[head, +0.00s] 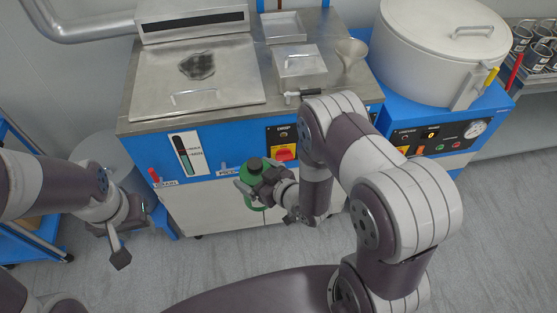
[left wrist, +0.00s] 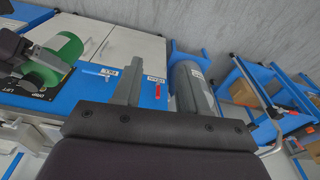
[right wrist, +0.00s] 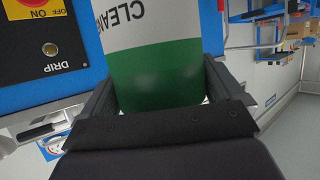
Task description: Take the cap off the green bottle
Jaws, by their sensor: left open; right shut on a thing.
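The green bottle (head: 248,178) is upright in front of the blue and steel machine, with a dark cap (head: 255,164) at its top. My right gripper (head: 262,188) is shut around the bottle's body. In the right wrist view the green and white bottle (right wrist: 155,75) with lettering fills the space between the fingers (right wrist: 165,95). My left gripper (head: 122,242) is open and empty, well to the left of the bottle and lower in the picture. In the left wrist view nothing is between its fingers (left wrist: 158,95); the bottle (left wrist: 62,48) is at upper left.
The machine's steel top (head: 235,103) carries a lidded basin and small trays. A large white lidded drum (head: 440,45) stands at right. A grey cylinder (left wrist: 190,85) stands near the left gripper, with blue shelving (left wrist: 255,90) beyond. The floor between the arms is clear.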

